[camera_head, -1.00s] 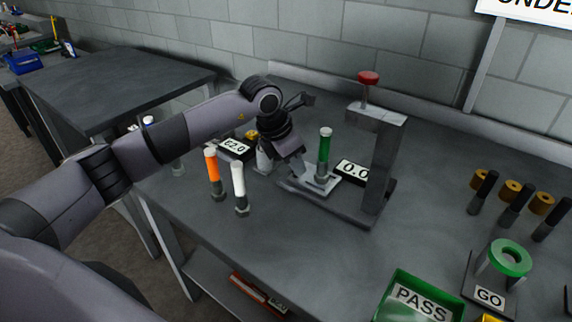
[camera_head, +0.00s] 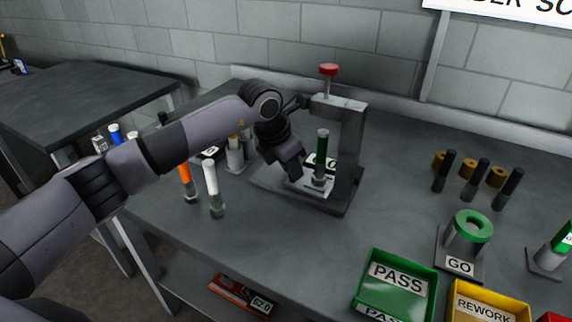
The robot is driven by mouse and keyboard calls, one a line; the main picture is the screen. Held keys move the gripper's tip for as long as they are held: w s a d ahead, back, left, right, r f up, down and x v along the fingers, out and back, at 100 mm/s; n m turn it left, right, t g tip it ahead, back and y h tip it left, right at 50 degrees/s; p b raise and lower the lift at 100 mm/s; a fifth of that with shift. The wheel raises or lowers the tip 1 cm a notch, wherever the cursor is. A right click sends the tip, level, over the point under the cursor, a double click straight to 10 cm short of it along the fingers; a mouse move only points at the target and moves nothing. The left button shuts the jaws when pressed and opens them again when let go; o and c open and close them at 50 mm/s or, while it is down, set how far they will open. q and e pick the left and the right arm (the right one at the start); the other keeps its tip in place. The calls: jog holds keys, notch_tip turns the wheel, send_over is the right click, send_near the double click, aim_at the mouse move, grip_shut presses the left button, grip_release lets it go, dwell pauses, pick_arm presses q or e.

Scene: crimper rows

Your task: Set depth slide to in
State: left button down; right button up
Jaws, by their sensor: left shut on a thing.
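The depth slide (camera_head: 318,189) is a light grey plate low on the base of the grey crimper press (camera_head: 350,150). The fingertips are mostly hidden by the gripper body. My right gripper does not show.
An orange-topped fitting (camera_head: 187,180) and a white-topped fitting (camera_head: 212,185) stand left of the press, beneath my left arm. A green PASS bin (camera_head: 395,292), a REWORK bin (camera_head: 483,303) and a GO gauge (camera_head: 468,235) are at right. Bench between is clear.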

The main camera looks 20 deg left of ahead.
pick_arm(q)
jog(key=shift+d+r, duration=0.1)
jog(key=shift+d, duration=0.15)
jog(key=c, duration=1)
grip_release()
jog(key=shift+d, duration=0.1)
jog(key=shift+a+r, duration=0.2)
jog(key=b+v, duration=0.1)
jog(key=v, duration=0.5)
jog(key=shift+s+r, duration=0.25)
jog(key=shift+r, duration=0.1)
jog(key=shift+f, duration=0.1)
